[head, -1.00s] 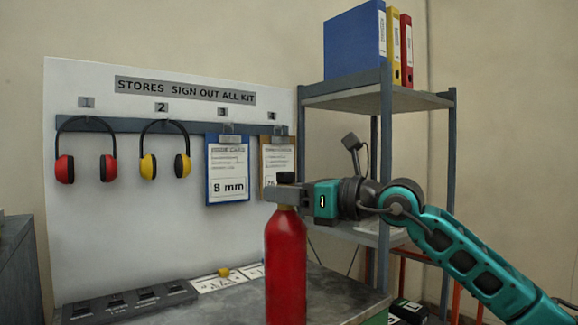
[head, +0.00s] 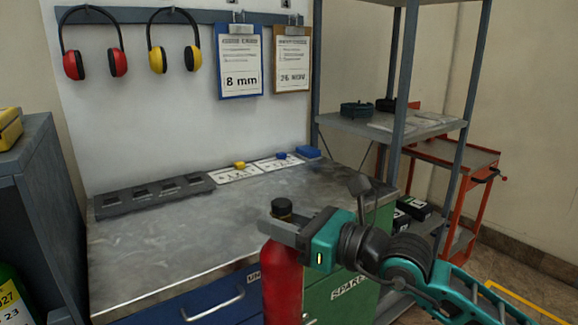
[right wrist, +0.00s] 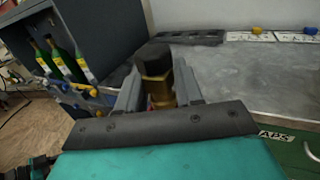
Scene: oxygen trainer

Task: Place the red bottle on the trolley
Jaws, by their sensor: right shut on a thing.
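The red bottle (head: 283,282) has a dark cap and hangs upright in front of the bench in the head view. My right gripper (head: 283,225) is shut on its neck, just below the cap. In the right wrist view the bottle's dark cap and brass neck (right wrist: 158,85) sit between the two fingers (right wrist: 160,97); its body is mostly hidden. The orange-red trolley (head: 455,153) stands at the back right of the head view, partly behind the shelf unit's post. Its top shelf looks largely clear. My left gripper is not in view.
The grey-topped bench (head: 190,240) fills the middle, with blue and green fronts below. A shelf unit (head: 395,130) stands between bench and trolley. Green bottles (right wrist: 60,60) stand in a grey cabinet at the left. Open floor (head: 530,265) shows at the right.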

